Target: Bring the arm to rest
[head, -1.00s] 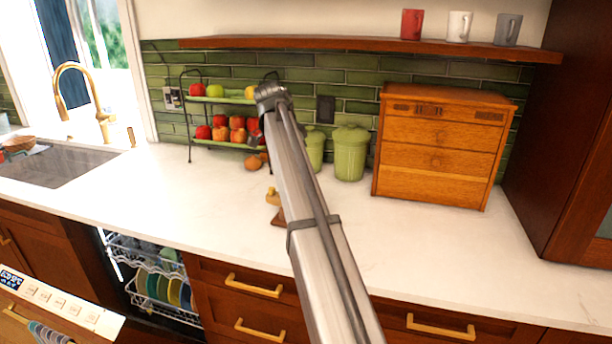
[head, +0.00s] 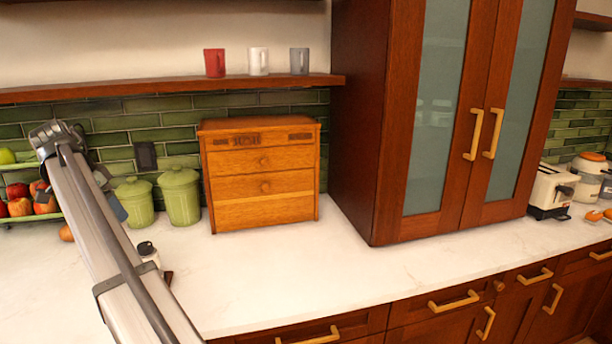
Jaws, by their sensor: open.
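My arm rises from the bottom left of the head view, tilted up and to the left, with a grey joint at its upper end near the fruit rack. My gripper cannot be made out in this view. A small dark-topped, whitish thing shows just right of the arm, partly hidden by it; I cannot tell what it is.
Green canisters (head: 181,197) and a wooden drawer box (head: 262,178) stand at the back of the white counter (head: 270,275). A fruit rack (head: 22,219) is left of my arm. Mugs stand on the shelf (head: 170,88). A tall cabinet (head: 358,130) borders the counter; a toaster (head: 551,190) stands beyond.

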